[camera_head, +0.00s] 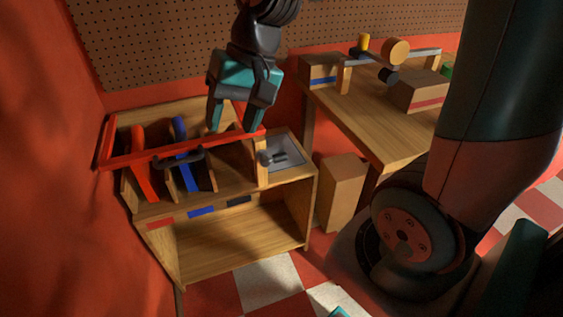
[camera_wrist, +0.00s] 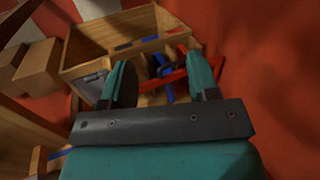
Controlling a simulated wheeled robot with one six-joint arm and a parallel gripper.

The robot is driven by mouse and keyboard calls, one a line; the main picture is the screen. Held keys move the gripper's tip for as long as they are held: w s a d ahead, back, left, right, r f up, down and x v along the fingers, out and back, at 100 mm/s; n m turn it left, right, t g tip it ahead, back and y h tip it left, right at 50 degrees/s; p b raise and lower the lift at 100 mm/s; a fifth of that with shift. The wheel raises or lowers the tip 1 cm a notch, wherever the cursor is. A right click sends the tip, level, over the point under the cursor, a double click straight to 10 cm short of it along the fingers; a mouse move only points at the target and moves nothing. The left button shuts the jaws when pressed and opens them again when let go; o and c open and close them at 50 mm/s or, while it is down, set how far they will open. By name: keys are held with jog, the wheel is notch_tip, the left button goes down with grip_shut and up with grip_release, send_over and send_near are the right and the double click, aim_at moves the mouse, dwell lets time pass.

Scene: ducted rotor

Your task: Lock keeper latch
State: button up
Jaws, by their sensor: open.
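A red keeper frame (camera_head: 122,160) lies across the top of a wooden rack (camera_head: 290,177), over its slots. A dark bar-like handle (camera_head: 178,156) crosses the front of the frame. A small dark latch lever (camera_head: 272,157) sits on a grey plate (camera_head: 292,150) at the rack's right end, beside a wooden post. In the wrist view the red frame (camera_wrist: 178,76) shows between and behind my fingers, and the grey plate (camera_wrist: 90,84) is left of them. My gripper (camera_head: 233,122) is open and empty, above the rack's back right part, with its fingers pointing down.
A red piece (camera_head: 142,180) and a blue piece (camera_head: 183,167) stand in the rack slots. A wooden table (camera_head: 350,125) with boxes and a round-ended tool stands to the right. A cardboard box (camera_head: 341,190) is on the floor between. A pegboard wall (camera_head: 150,40) is behind.

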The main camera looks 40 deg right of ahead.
jog(key=w+d+f+m+t+b, duration=0.1)
jog(key=w+d+f+m, duration=0.3)
jog(key=d+m, duration=0.15)
jog(key=w+d+f+m+b, duration=0.1)
jog(key=w+d+f+m, duration=0.25)
jog(key=d, duration=0.35)
jog(key=m+t+b, duration=0.1)
jog(key=m+b, duration=0.2)
jog(key=m, duration=0.7)
send_near(282, 154)
jog(key=shift+h, duration=0.4)
jog(key=x, duration=0.6)
jog(key=b+x, duration=0.1)
jog(key=x, duration=0.3)
jog(key=shift+a, duration=0.4)
